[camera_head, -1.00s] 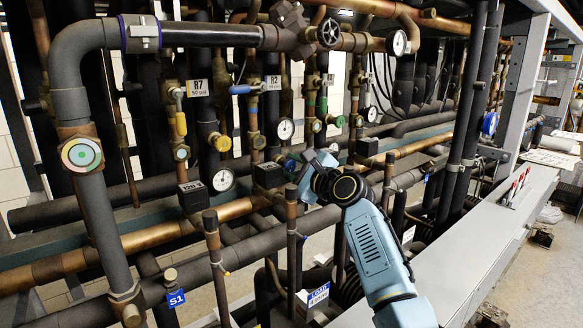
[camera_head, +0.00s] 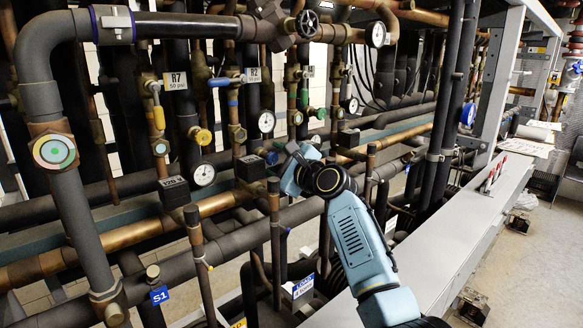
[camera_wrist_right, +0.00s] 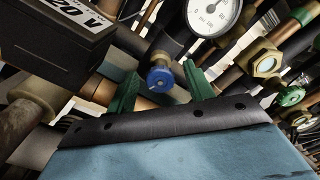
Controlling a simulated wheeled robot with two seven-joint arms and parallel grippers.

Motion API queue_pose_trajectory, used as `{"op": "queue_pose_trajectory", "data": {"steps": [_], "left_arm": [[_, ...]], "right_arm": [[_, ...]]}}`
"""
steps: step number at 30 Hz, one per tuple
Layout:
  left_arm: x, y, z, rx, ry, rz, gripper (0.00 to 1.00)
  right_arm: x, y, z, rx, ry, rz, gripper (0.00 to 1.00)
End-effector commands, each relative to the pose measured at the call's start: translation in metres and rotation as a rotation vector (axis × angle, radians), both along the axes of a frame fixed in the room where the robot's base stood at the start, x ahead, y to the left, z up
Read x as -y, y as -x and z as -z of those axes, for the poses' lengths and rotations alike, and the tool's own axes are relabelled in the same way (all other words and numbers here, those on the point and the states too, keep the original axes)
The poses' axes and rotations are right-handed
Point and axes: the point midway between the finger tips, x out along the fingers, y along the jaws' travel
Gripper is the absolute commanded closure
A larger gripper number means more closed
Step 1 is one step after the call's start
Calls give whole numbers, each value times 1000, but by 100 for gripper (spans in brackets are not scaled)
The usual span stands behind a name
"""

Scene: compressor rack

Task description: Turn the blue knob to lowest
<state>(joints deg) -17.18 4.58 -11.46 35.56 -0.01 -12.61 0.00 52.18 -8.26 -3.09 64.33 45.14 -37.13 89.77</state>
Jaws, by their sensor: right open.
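The blue knob (camera_wrist_right: 160,78) is small and round, on a pipe valve, seen in the right wrist view near the middle. My right gripper (camera_wrist_right: 160,88) is open, with its green fingers on either side of the knob. The knob appears between the fingers, with gaps at both sides; I cannot tell its exact depth. In the head view the blue knob (camera_head: 271,158) is small and partly hidden beside my right gripper (camera_head: 281,156), low among the pipes. Its setting is unreadable. My left gripper is not in view.
A black box (camera_wrist_right: 55,28) is close at left in the wrist view. A white-faced gauge (camera_wrist_right: 213,14) is above, and a brass fitting (camera_wrist_right: 264,58) and green knob (camera_wrist_right: 291,96) are at right. A blue lever (camera_head: 218,82) is higher on the rack. Pipes crowd the area.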

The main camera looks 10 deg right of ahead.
Motion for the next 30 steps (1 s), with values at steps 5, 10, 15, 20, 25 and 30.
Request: {"op": "queue_pose_trajectory", "data": {"steps": [5,10,15,20,25,30], "left_arm": [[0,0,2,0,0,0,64],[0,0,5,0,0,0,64],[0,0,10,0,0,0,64],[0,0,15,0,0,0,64],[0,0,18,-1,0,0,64],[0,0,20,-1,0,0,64]], "right_arm": [[11,15,2,0,0,1,48],[25,35,2,0,0,2,48],[40,58,2,1,0,2,48],[54,80,2,0,1,2,48],[66,98,2,0,0,2,48],[71,107,1,-1,0,1,48]]}}
